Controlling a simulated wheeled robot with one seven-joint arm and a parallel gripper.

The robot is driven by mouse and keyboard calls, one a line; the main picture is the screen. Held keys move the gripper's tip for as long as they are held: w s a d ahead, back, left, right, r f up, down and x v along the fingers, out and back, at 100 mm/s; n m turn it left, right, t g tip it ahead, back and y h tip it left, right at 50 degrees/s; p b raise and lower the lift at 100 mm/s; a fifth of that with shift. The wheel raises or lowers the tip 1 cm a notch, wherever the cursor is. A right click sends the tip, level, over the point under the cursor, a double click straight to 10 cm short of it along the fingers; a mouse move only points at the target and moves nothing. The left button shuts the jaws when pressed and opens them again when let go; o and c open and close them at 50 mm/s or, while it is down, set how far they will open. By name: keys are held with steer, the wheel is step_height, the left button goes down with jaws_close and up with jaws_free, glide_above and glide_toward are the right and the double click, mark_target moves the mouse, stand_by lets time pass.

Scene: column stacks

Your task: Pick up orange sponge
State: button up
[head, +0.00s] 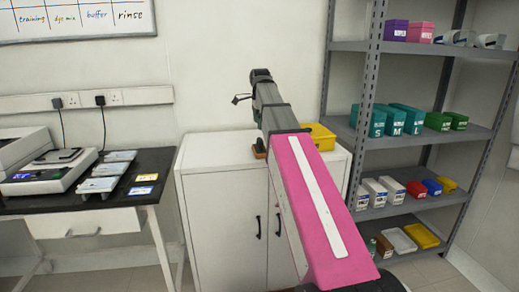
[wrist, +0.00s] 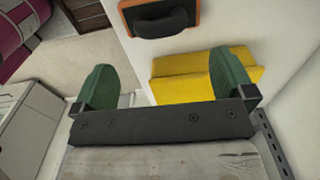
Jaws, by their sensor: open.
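The orange piece (head: 259,150), which I take to be the orange sponge, lies on top of the white cabinet near its left-middle, close to my arm. In the wrist view the sponge (wrist: 160,20) shows at the top edge, with an orange border and a dark raised part on its upper face; its far end is cut off. My gripper (wrist: 165,84) is open, with two green fingers wide apart and nothing held. The sponge is beyond the fingertips in the picture, apart from them.
A yellow box (head: 321,137) stands on the cabinet (head: 222,150) right of the sponge; in the wrist view it (wrist: 185,88) appears behind the right finger. A grey shelf rack (head: 365,115) with boxes stands at the right. A black bench (head: 150,163) is at the left.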

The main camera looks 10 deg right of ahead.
mark_target(259, 138)
steer(key=f, duration=0.8)
steer(key=shift+a+f, duration=0.15)
steer(key=shift+a, duration=0.1)
steer(key=c, duration=0.9)
